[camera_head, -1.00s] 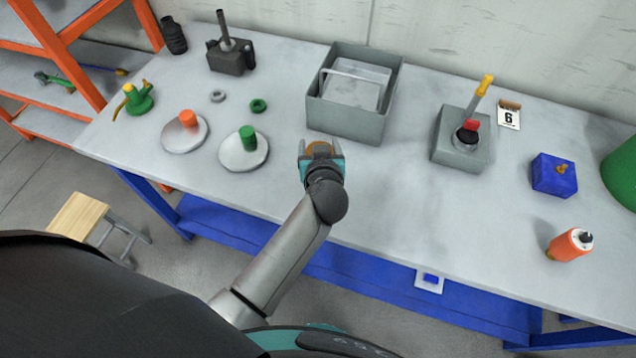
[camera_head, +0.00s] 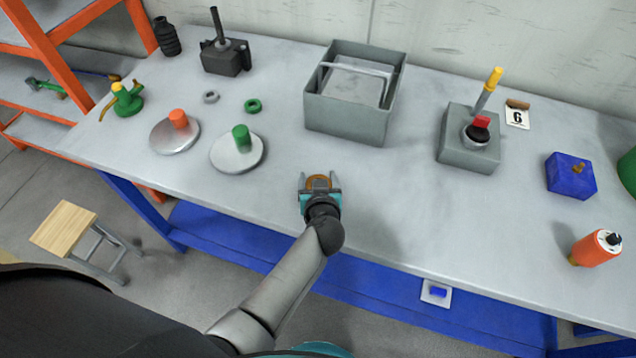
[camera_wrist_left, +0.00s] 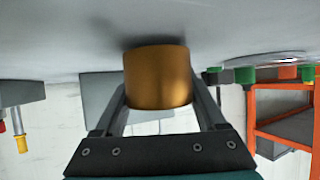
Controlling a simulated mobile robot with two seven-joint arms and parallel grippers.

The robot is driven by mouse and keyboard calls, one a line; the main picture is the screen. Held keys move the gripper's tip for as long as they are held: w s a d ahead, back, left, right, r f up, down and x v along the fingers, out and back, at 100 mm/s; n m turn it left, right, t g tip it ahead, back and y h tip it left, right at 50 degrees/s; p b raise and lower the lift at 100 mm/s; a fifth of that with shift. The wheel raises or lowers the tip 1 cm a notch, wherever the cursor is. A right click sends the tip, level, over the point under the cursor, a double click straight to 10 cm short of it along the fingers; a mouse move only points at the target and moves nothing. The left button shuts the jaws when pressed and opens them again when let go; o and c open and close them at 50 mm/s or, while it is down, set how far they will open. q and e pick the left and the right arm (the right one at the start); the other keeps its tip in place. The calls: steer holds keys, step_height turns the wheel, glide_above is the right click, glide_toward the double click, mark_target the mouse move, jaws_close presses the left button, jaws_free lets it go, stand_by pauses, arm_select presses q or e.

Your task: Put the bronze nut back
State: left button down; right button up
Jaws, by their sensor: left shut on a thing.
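The bronze nut (camera_wrist_left: 158,78) is a smooth bronze cylinder between the fingers of my left gripper (camera_head: 320,183). The nut also shows as an orange-brown patch in the head view (camera_head: 319,182). My left gripper is shut on it, over the front middle of the table; the wrist view shows the nut close to the grey table surface, but I cannot tell whether it touches. My right gripper is not in view. Two round plates stand at the left, one with an orange post (camera_head: 178,119) and one with a green post (camera_head: 241,137).
A grey bin (camera_head: 345,117) stands behind my left gripper. A grey ring (camera_head: 211,97) and green ring (camera_head: 253,105) lie at the left. The table around the gripper is clear.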

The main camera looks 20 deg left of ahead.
arm_select(q)
steer(key=shift+w+f, duration=0.1)
steer(key=shift+f, duration=0.1)
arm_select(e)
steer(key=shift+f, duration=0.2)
arm_select(q)
jaws_free()
steer(key=shift+f, duration=0.15)
